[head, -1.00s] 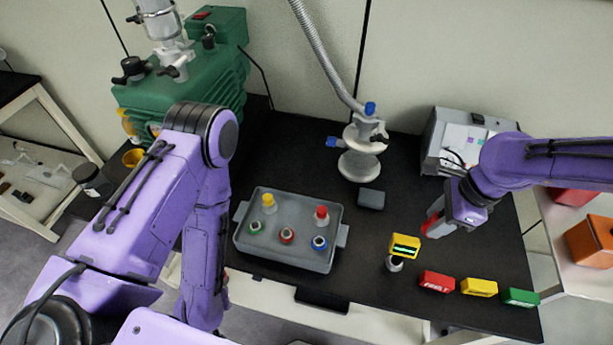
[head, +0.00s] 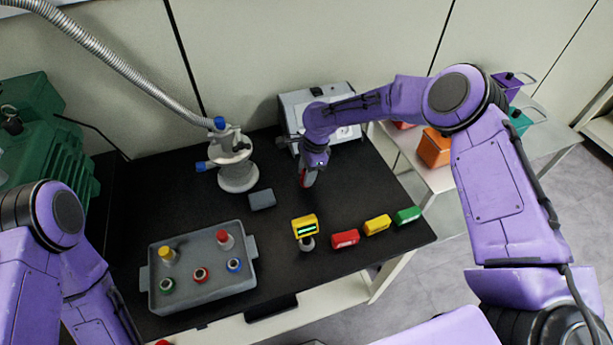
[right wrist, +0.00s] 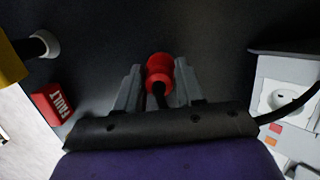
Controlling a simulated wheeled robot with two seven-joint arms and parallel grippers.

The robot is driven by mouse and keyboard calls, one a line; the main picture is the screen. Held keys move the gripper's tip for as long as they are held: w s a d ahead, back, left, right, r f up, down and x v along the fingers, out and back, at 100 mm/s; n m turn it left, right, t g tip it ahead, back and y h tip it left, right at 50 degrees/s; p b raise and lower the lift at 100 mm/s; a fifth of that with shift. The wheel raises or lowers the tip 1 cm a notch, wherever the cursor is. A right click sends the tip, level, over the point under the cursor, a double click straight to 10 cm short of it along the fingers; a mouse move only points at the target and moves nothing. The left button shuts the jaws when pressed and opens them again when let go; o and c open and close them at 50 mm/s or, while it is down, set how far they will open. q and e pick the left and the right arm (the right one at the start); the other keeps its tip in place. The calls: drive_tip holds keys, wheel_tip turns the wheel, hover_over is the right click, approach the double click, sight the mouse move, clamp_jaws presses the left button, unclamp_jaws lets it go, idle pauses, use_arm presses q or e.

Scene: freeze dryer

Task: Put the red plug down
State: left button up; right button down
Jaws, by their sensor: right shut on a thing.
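In the head view the right gripper (head: 307,178) points down at the black bench top, in front of the grey box (head: 318,100). I cannot tell whether the plug touches the bench. The grey box carries a white socket (right wrist: 280,97) at the right of the wrist view. My left arm is at the left of the head view, with its gripper out of view.
A yellow display (head: 304,226) stands on the bench near red (head: 345,238), yellow (head: 377,224) and green (head: 407,215) blocks. A grey tray (head: 205,296) holds several capped flasks. A metal manifold (head: 236,166) stands behind. Bare bench surrounds the right gripper.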

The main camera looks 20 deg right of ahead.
drive_tip(key=shift+f, duration=1.4)
drive_tip(key=c, duration=0.7)
unclamp_jaws()
drive_tip(key=shift+s, duration=0.1)
wheel_tip(320, 180, up, 12)
drive_tip(key=d+b, duration=0.1)
drive_tip(key=d, duration=0.1)
drive_tip(key=shift+d+b, duration=0.2)
drive_tip(key=shift+b, duration=0.1)
